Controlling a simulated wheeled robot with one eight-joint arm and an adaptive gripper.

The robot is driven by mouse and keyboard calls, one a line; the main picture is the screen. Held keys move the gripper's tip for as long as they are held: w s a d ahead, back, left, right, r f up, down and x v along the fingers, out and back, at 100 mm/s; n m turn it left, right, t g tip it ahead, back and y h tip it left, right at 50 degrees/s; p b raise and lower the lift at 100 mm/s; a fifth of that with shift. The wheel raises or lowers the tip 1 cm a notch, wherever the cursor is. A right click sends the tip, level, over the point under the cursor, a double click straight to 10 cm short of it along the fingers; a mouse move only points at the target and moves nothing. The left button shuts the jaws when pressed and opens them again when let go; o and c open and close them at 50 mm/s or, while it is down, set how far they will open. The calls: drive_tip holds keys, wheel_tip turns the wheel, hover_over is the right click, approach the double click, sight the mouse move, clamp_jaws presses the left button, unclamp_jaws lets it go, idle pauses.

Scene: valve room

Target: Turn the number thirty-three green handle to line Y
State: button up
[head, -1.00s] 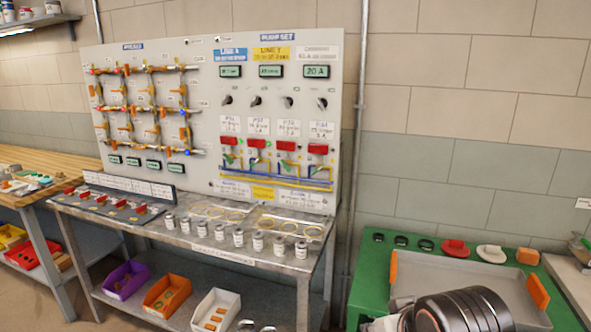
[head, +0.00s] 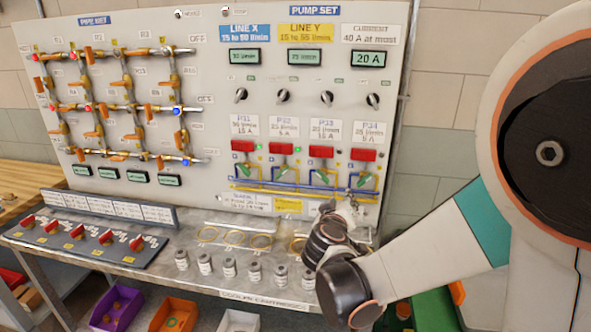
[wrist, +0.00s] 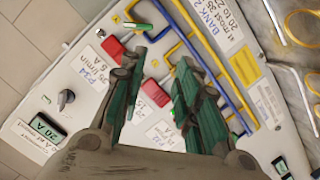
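The green handle number thirty-three (head: 322,177) is the third from the left in the row of green handles, below a red block (head: 321,152) and its P33 label (head: 323,128). Blue and yellow pipes run by it; its exact angle is too small to tell. The handle there is hidden or blends with the right finger. In the head view my gripper is at the panel's lower right, partly hidden.
The P34 green handle (wrist: 138,25) and its red block (wrist: 112,50) are close to my left finger in the wrist view. Grey cartridges (head: 254,270) stand on the bench below the panel. A red-switch board (head: 85,240) lies at left.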

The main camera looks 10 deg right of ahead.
sight(321, 178)
drive_tip(key=w+a+f+n+t+p, duration=0.2)
drive_tip(key=w+a+n+t, duration=0.1)
drive_tip(key=w+a, duration=0.25)
drive_tip(key=shift+y, duration=0.4)
drive_tip(key=b+x, duration=0.1)
drive_tip(key=x, duration=0.5)
drive_tip(key=b+x, duration=0.1)
drive_tip(key=x, duration=0.6)
drive_tip(key=shift+a+r, duration=0.1)
drive_tip(key=shift+a, duration=0.15)
clamp_jaws()
